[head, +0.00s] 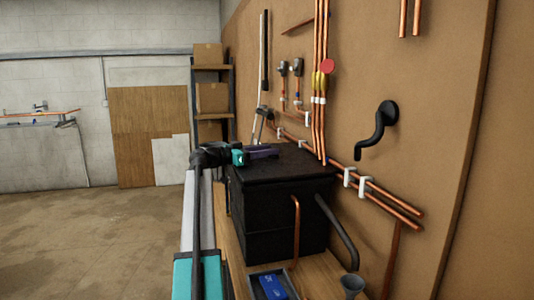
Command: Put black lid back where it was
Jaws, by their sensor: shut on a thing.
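The black lid (297,168) is a flat dark slab over the top of a black box (270,222) on the wooden bench. It looks roughly level and lined up with the box. I cannot tell whether it fully touches the rim. My gripper (270,152) reaches in from the left, over the lid's far left part. It is shut on the black lid, though the grip point itself is too dark and small to make out.
Copper pipes (320,90) and a black crank handle (374,135) are on the brown wall at right. A copper pipe (296,230) and a dark hose stand at the box front. A tray with a blue item (271,287) and a grey funnel (352,284) are nearer. Open floor lies left.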

